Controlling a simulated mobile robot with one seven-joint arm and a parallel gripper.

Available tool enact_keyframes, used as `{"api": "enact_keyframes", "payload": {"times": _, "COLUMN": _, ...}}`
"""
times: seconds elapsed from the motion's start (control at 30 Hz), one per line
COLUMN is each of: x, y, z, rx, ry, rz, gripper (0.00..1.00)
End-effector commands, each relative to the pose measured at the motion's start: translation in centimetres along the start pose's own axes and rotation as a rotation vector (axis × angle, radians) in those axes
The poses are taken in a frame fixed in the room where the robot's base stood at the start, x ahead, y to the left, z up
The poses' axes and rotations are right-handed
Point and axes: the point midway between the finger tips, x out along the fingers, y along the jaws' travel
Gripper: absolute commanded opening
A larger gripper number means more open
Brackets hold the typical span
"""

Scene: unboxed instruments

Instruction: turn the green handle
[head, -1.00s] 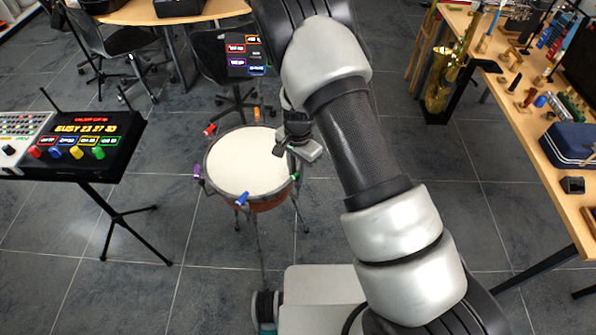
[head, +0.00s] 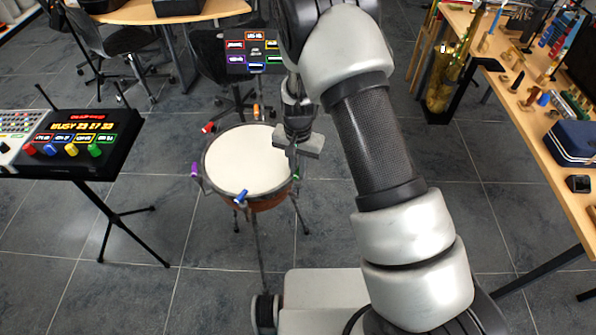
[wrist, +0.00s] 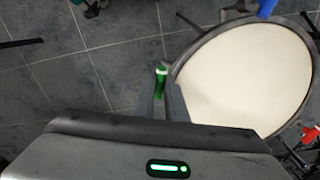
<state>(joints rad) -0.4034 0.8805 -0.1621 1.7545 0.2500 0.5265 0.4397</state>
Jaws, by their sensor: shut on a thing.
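The drum (head: 250,160) has a cream head and coloured handles around its rim. The green handle (head: 297,174) is at its right side, mostly hidden behind my gripper in the head view. In the wrist view the green handle (wrist: 161,79) stands at the drum's left edge, its lower part between my fingers. My gripper (head: 292,156) is over the drum's right rim, pointing down. In the wrist view my gripper (wrist: 165,92) is shut on the green handle.
Blue (head: 241,196), purple (head: 194,169), red (head: 208,127) and orange (head: 256,111) handles ring the drum. A console on a stand (head: 85,140) is at left. A bench (head: 545,135) with instruments is at right.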

Motion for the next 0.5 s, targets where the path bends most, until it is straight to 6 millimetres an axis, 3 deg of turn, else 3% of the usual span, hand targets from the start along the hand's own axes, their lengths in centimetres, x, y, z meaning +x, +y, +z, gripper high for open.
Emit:
{"api": "enact_keyframes", "payload": {"times": 0.1, "x": -0.03, "y": 0.02, "z": -0.03, "rx": 0.002, "ry": 0.0, "rz": 0.0, "gripper": 0.0}}
{"api": "enact_keyframes", "payload": {"times": 0.13, "x": -0.03, "y": 0.02, "z": -0.03, "rx": 0.002, "ry": 0.0, "rz": 0.0, "gripper": 0.17}}
{"api": "enact_keyframes", "payload": {"times": 0.2, "x": -0.03, "y": 0.01, "z": -0.03, "rx": 0.003, "ry": 0.0, "rz": 0.0, "gripper": 0.26}}
{"api": "enact_keyframes", "payload": {"times": 0.5, "x": -0.17, "y": -0.01, "z": -0.03, "rx": 0.004, "ry": 0.0, "rz": 0.0, "gripper": 0.26}}
